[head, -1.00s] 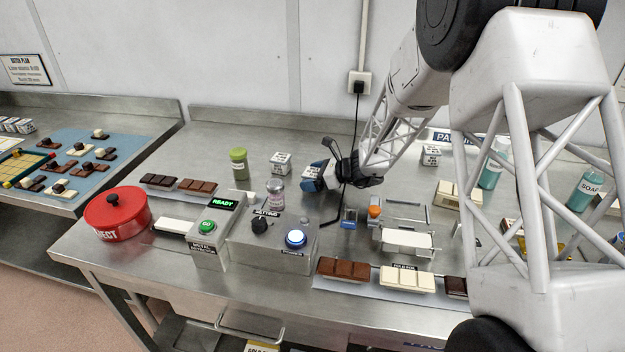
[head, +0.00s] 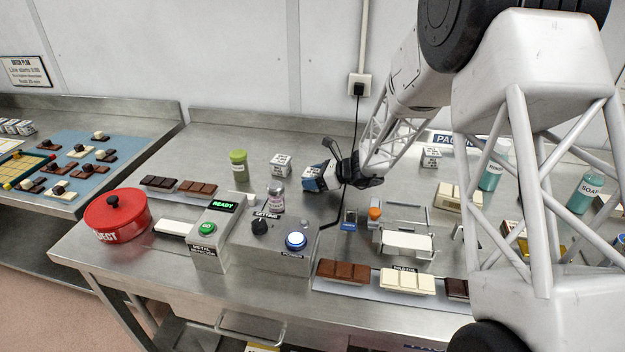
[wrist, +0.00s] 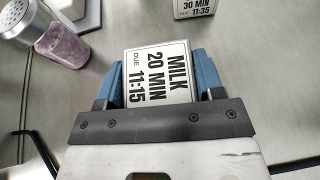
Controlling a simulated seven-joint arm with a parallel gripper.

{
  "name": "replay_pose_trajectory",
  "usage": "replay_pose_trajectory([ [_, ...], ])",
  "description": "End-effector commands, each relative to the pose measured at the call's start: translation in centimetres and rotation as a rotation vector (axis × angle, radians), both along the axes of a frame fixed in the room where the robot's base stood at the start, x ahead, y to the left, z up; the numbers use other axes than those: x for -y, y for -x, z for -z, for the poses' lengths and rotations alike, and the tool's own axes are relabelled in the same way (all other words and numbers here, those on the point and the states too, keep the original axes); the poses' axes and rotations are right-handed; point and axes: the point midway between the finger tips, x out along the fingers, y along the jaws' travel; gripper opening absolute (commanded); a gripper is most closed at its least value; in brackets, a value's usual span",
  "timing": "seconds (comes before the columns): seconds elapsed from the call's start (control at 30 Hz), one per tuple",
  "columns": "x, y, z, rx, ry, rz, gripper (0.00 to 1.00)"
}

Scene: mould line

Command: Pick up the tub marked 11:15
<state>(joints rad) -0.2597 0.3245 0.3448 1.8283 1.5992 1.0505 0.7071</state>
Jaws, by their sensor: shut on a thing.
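The tub marked 11:15 (wrist: 158,72) shows in the wrist view with a white label reading MILK, 20 MIN, DUE 11:15. My gripper (wrist: 160,85) is shut on it, with a blue finger pad on either side. In the head view the same tub (head: 309,184) is mostly hidden by my gripper (head: 320,176), at the middle of the bench behind the control box. I cannot tell whether the tub touches the bench or is slightly above it.
A shaker jar (wrist: 62,42) stands close left of the tub. Another tub (wrist: 196,8), marked 11:35, is beyond it. A white tub (head: 280,165) and green jar (head: 238,165) stand behind the control box (head: 270,250). A black cable hangs near my gripper.

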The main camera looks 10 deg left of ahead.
Motion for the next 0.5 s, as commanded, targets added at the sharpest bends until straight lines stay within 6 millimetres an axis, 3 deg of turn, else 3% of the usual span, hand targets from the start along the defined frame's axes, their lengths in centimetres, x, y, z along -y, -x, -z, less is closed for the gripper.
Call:
replay_pose_trajectory([
  [0.5, 0.0, 0.0, -6.8, 0.003, -0.001, 0.000, 0.35],
])
